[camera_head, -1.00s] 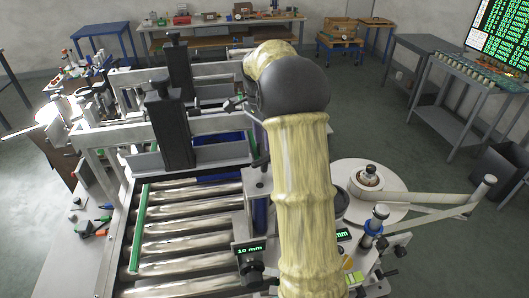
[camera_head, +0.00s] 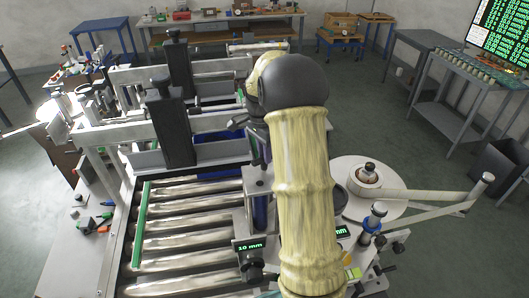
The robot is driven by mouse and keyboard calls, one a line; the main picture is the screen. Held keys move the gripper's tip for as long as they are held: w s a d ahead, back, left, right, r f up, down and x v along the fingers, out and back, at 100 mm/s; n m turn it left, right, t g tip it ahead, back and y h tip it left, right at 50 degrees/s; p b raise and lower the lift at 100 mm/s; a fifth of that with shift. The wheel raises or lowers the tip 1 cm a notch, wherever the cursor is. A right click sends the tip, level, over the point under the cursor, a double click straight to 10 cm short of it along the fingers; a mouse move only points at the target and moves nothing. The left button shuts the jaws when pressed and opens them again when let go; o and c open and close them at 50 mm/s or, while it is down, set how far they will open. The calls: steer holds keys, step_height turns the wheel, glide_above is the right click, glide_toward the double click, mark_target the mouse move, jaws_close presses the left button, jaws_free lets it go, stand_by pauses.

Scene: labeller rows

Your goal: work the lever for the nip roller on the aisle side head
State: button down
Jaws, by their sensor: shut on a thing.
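The aisle side head appears to be the labeller head at the right of the conveyor, with a white reel disc (camera_head: 400,200) and a pale web arm (camera_head: 440,196). A small post with a blue collar (camera_head: 373,226) stands in front of the disc. My sleeved arm crosses the middle of the view and covers part of this head.
The roller conveyor (camera_head: 190,226) with a green guide rail (camera_head: 140,225) lies left of my arm. Black uprights (camera_head: 172,125) stand over it. A display reading 10 mm (camera_head: 250,246) and a knob (camera_head: 251,265) are close by. Floor at the right is open before a grey table (camera_head: 455,105).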

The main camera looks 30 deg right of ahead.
steer(key=shift+n, duration=0.4)
steer(key=n, duration=0.3)
steer(key=shift+w+a+r+n+h, duration=0.1)
steer(key=shift+n+h, duration=0.2)
steer(key=n, duration=0.4)
steer(key=shift+n+t+b, duration=0.3)
steer(key=shift+b, duration=0.1)
steer(key=n, duration=0.4)
steer(key=shift+a+t+h, duration=0.15)
steer(key=shift+t+h, duration=0.15)
steer(key=shift+h, duration=0.1)
steer(key=n, duration=0.4)
steer(key=shift+b, duration=0.35)
steer(key=shift+r+t, duration=0.1)
steer(key=shift+t, duration=0.2)
steer(key=c, duration=1.3)
jaws_free()
steer(key=shift+a, duration=0.1)
